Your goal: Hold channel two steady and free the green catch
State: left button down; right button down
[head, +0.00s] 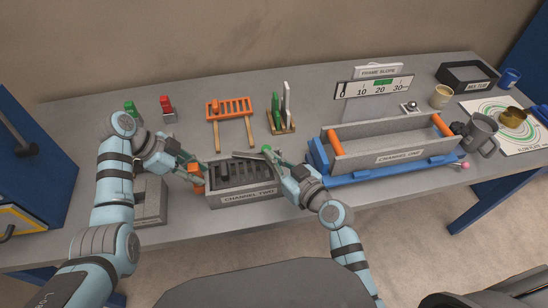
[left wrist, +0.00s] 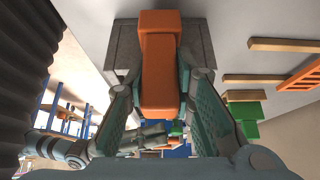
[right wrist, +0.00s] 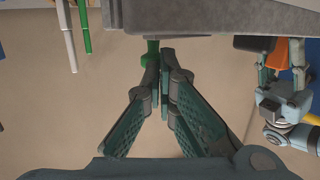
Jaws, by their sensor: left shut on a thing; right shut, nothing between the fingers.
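Channel two (head: 247,197) is a grey slotted trough at the front middle of the bench. My left gripper (head: 190,166) is shut on the orange handle (head: 197,184) at its left end; the handle also fills the jaws in the left wrist view (left wrist: 157,75). The green catch (head: 266,149) shows at the trough's far right side. My right gripper (head: 276,160) is shut and empty beside it. In the right wrist view the green catch (right wrist: 151,52) is just past the closed fingertips (right wrist: 162,72); I cannot tell if they touch.
Channel one (head: 390,152), on a blue base, stands right of my right arm. A scale board (head: 375,88) reading 10 to 30 stands behind it. An orange rack (head: 230,106) and a wooden stand (head: 281,129) with upright green and white pieces are behind channel two.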

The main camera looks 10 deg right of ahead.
jog(key=shift+w, duration=0.1)
jog(key=w, duration=0.1)
jog(key=w+d, duration=0.1)
jog(key=w, duration=0.2)
jog(key=shift+w+d, duration=0.1)
jog(key=shift+d, duration=0.2)
jog(key=s+d, duration=0.3)
jog(key=s+d+r, duration=0.1)
jog(key=s+d, duration=0.2)
jog(key=s+d+r, duration=0.1)
jog(key=s+d, duration=0.2)
jog(key=s, duration=0.1)
jog(key=shift+d+r, duration=0.2)
jog(key=shift+d, duration=0.1)
pick_arm(q)
jog(key=c, duration=1.7)
grip_release()
jog(key=shift+r+p, duration=0.65)
jog(key=shift+p, duration=0.2)
pick_arm(e)
jog(key=shift+r, duration=0.8)
